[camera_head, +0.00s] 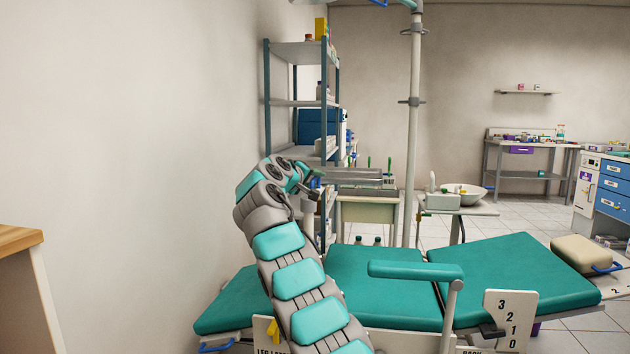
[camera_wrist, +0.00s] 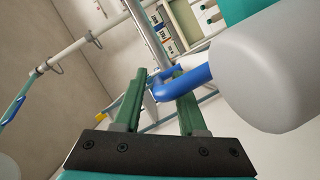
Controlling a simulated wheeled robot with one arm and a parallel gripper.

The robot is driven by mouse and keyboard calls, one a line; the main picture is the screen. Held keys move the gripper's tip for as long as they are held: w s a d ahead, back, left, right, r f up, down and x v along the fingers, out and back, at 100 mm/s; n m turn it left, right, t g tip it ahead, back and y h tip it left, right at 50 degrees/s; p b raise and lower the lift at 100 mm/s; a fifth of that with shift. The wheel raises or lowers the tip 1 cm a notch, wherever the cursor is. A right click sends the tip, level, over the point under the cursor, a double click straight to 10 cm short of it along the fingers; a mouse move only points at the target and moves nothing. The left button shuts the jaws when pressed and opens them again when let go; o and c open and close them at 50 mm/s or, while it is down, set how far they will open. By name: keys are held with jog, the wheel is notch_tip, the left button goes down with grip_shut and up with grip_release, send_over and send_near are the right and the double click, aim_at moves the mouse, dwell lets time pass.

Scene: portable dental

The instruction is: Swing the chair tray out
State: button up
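A grey metal tray (camera_head: 352,179) sits beyond my arm in the head view, left of the pole and above the green chair (camera_head: 375,282). Upright green-handled items show at its back. My gripper (camera_head: 314,184) is at the tray's left end and is small and partly hidden there. In the wrist view, my gripper's two green fingers (camera_wrist: 158,75) stand apart. A bent blue handle (camera_wrist: 193,80) crosses the right finger, and its bend lies in the gap. It joins a large pale rounded part (camera_wrist: 278,72) at right. I see no clamping on the handle.
A tall shelf (camera_head: 303,102) stands against the left wall behind my arm. A white pole (camera_head: 414,120) rises right of the tray. A basin (camera_head: 465,194) is farther right. The chair's green armrest (camera_head: 415,271) is in the foreground. Floor is open at back right.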

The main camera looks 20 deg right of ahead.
grip_shut()
dwell(1.2)
